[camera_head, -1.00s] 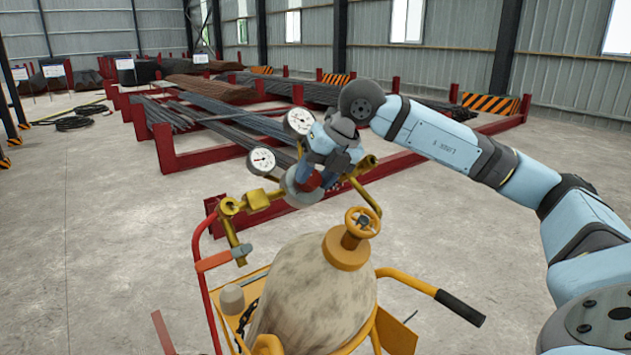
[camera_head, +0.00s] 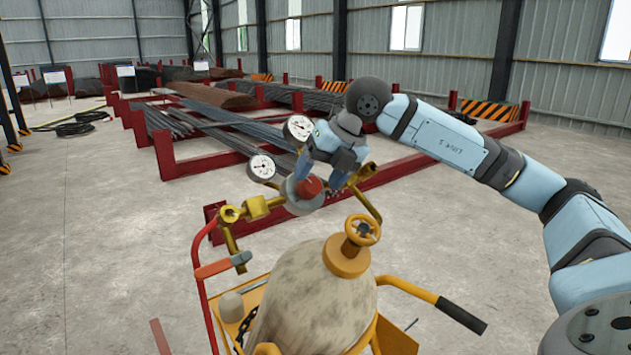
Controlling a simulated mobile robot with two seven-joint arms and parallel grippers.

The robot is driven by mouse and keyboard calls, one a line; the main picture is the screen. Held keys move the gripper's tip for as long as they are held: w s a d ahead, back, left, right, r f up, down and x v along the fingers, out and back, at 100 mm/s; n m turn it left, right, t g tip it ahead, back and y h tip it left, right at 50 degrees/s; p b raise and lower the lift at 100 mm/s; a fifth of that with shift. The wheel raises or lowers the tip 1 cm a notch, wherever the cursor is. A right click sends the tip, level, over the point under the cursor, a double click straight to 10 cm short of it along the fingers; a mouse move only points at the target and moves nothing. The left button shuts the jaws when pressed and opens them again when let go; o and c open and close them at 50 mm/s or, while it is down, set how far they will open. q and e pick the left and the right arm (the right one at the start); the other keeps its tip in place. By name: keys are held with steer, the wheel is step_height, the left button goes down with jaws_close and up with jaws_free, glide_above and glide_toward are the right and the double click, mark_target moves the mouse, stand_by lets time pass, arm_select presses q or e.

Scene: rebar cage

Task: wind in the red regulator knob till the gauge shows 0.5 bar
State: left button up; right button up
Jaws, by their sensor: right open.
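The red regulator knob (camera_head: 309,186) sits on the front of the round grey regulator body (camera_head: 296,203), between brass fittings above the gas cylinder (camera_head: 308,290). My right gripper (camera_head: 320,183) is open at the knob, its fingers pointing down around or just behind it; I cannot tell whether they touch it. Two white round gauges stand on the regulator: a lower left gauge (camera_head: 262,168) and an upper gauge (camera_head: 299,127). Their needles are too small to read. My left gripper is out of view.
A brass valve handwheel (camera_head: 362,230) tops the cylinder. The yellow trolley has a black-gripped handle (camera_head: 461,314) at right and a red hose or bar (camera_head: 212,270) at left. Red racks with rebar (camera_head: 220,120) stand behind.

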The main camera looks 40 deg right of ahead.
steer(key=v, duration=1.2)
steer(key=shift+a, duration=0.1)
